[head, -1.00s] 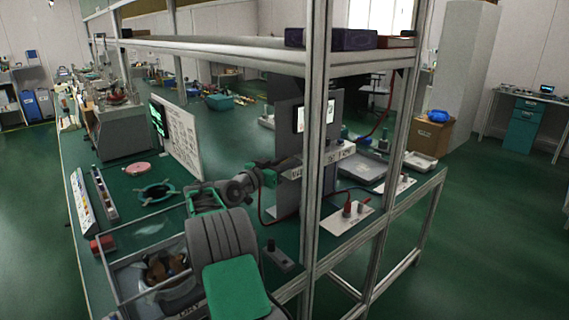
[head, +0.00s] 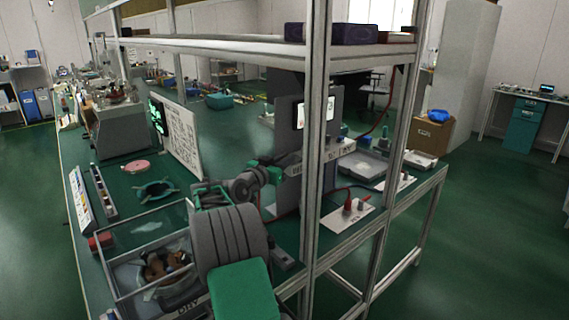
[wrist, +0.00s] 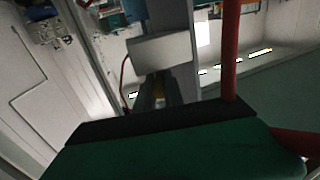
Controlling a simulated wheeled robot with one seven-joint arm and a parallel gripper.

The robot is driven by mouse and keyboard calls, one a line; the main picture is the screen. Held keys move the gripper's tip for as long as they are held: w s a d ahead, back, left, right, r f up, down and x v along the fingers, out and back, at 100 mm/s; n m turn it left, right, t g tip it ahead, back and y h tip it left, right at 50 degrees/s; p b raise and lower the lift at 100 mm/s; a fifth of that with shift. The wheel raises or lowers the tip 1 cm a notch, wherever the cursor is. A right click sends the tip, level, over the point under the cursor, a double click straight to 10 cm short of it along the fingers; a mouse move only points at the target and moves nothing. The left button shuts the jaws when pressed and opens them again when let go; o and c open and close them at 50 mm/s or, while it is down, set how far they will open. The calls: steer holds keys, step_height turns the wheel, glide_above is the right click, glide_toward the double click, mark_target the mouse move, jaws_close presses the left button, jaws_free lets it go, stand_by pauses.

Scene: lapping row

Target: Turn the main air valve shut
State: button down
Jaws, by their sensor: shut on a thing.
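My gripper (head: 284,167) is at the grey upright panel (head: 288,122) on the bench, just left of the front shelf post. In the wrist view its dark fingers (wrist: 160,92) are closed around a small yellowish part, which I take to be the handle of the main air valve (wrist: 160,88). Most of the valve is hidden by the fingers and a pale block (wrist: 163,52), so I cannot tell which way its handle points. In the head view the post and my arm cover the grip.
The metal shelf post (head: 317,150) stands close beside my gripper. A red hose (wrist: 231,50) runs near it in the wrist view. A white plate with red fittings (head: 347,212) lies to the right. A clear-sided box (head: 150,222) stands at the left front.

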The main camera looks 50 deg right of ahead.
steer(key=n+t+b, duration=0.1)
steer(key=t, duration=0.1)
steer(key=s+n+t+b, duration=0.1)
steer(key=t, duration=0.1)
steer(key=shift+d+n+y, duration=0.1)
steer(key=shift+n+y, duration=0.2)
steer(key=shift+s+n+t+y, duration=0.2)
steer(key=shift+n+t+y, duration=0.4)
steer(key=shift+n+t, duration=0.6)
steer(key=shift+t, duration=0.4)
steer(key=c, duration=1.5)
jaws_free()
steer(key=shift+o, duration=0.2)
steer(key=b+v, duration=0.1)
steer(key=v, duration=0.6)
steer(key=shift+s+a, duration=0.15)
steer(key=shift+a, duration=0.2)
steer(key=shift+r, duration=0.1)
